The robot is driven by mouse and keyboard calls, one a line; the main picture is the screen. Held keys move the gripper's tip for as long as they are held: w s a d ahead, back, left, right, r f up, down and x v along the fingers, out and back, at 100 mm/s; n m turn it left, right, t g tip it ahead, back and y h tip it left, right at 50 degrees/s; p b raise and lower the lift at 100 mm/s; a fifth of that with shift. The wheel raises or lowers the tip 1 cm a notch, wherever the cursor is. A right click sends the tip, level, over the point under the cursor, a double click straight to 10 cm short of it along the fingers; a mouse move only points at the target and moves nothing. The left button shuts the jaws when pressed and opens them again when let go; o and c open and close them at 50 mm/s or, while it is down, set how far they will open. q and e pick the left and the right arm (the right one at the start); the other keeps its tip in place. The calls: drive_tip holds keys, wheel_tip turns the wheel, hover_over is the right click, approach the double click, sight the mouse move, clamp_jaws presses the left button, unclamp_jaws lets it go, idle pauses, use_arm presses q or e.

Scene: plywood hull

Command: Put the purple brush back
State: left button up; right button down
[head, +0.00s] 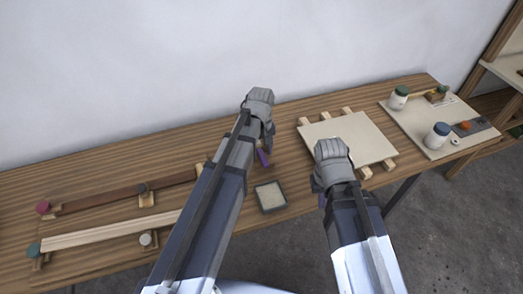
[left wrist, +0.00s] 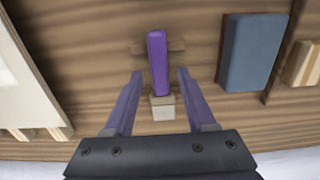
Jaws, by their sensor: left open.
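The purple brush (head: 263,158) is on the plywood bench, partly hidden by my left gripper in the head view. In the left wrist view, the brush (left wrist: 158,62) has a purple handle, with a pale block-like end (left wrist: 162,107) towards the gripper. A small brown wooden piece (left wrist: 177,45) shows on both sides of the handle, seemingly beneath it. My left gripper (left wrist: 158,90) is open, with a finger on each side of the brush and gaps between.
A pale board (head: 365,135) lies on wooden strips to the right. A shallow dark-rimmed tray (head: 271,197) is near the front edge. A blue-grey block with a red edge (left wrist: 250,52) lies beside the brush. Jars (head: 437,136) stand far right; long strips (head: 110,232) lie left.

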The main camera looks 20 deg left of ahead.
sight(261, 154)
use_arm(q)
wheel_tip(261, 154, up, 13)
drive_tip(key=p, duration=1.3)
drive_tip(key=s+d+m+y, duration=0.1)
drive_tip(key=s+d+m, duration=0.9)
drive_tip(key=s, duration=0.4)
drive_tip(key=shift+s+d+r+m, duration=0.15)
drive_tip(key=shift+d+r+m, duration=0.05)
drive_tip(key=shift+d+m, duration=0.1)
wheel_tip(261, 154, down, 4)
drive_tip(key=b, duration=0.3)
drive_tip(key=shift+r, duration=0.1)
